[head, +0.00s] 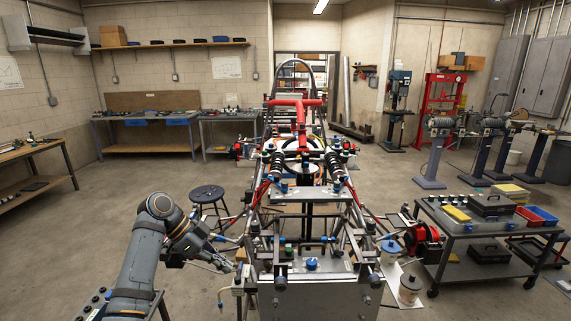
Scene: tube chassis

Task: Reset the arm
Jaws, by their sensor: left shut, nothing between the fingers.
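My left arm (160,235) comes in from the lower left and bends toward the tube chassis (310,288). My left gripper (224,264) is shut and empty, close beside the left side of the chassis front. Whether it touches the chassis tubes cannot be told. My right gripper is not in the head view.
A tool cart (470,236) with trays and cases stands to the right. A round stool (207,194) is behind my left arm. Workbenches (147,119) line the back left wall. A white cup (409,287) stands by the chassis on the right. Open floor lies between.

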